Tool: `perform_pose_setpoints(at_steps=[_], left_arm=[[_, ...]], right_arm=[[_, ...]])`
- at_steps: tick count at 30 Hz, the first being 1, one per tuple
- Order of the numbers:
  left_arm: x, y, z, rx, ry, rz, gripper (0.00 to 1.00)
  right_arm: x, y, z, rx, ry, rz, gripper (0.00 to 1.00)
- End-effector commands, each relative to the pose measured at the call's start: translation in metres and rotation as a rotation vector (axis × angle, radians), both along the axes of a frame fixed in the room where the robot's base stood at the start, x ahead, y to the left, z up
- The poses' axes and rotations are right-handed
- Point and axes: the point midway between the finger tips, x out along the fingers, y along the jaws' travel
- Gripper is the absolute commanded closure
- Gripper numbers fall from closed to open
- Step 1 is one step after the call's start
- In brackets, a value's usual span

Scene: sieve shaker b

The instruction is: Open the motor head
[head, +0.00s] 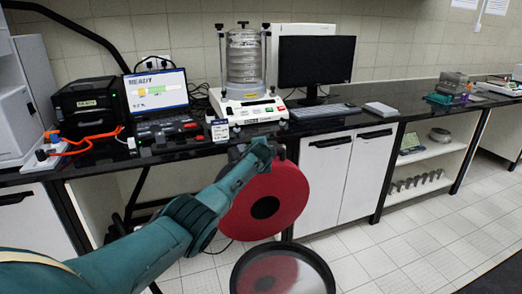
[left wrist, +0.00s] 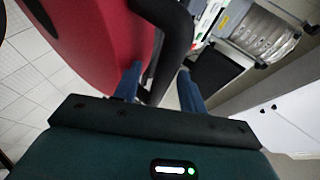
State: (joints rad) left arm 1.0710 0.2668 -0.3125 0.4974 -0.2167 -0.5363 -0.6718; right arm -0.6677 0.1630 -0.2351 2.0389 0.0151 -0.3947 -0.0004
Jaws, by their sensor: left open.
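The sieve shaker (head: 246,112) stands on the black counter, with a clear and metal sieve stack (head: 244,60) held between two upright rods under a top clamp (head: 243,25). I cannot tell which part is the motor head. The silver stack also shows at the upper right of the left wrist view (left wrist: 262,32). My left gripper (head: 258,146) is below and in front of the shaker, near the counter's front edge. My right gripper is not in view.
A red disc (head: 285,185) with a black centre is behind my left arm; a dark round piece (head: 326,270) is below it. A laptop (head: 158,90), a black printer-like box (head: 88,105), a monitor (head: 315,62) and a keyboard (head: 325,111) flank the shaker.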

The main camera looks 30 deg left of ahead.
Motion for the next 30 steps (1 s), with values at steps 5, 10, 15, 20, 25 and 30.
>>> perform_pose_setpoints(at_steps=[5,10,15,20,25,30], left_arm=[[-0.015,-0.006,0.013,0.000,-0.002,-0.001,0.59],[-0.030,-0.013,0.020,0.000,-0.005,-0.001,0.59],[-0.047,-0.020,0.028,0.001,-0.005,-0.002,0.59],[-0.065,-0.028,0.037,0.001,-0.007,-0.002,0.59],[-0.082,-0.036,0.047,0.001,-0.007,-0.002,0.59],[-0.094,-0.041,0.053,0.001,-0.007,-0.001,0.59]], right_arm=[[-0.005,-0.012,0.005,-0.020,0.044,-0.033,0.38],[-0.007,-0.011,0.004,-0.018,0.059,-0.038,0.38],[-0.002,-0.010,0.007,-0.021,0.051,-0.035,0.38],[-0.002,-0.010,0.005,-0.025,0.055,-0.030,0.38],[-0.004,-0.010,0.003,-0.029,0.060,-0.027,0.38],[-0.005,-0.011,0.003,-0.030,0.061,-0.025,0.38]])
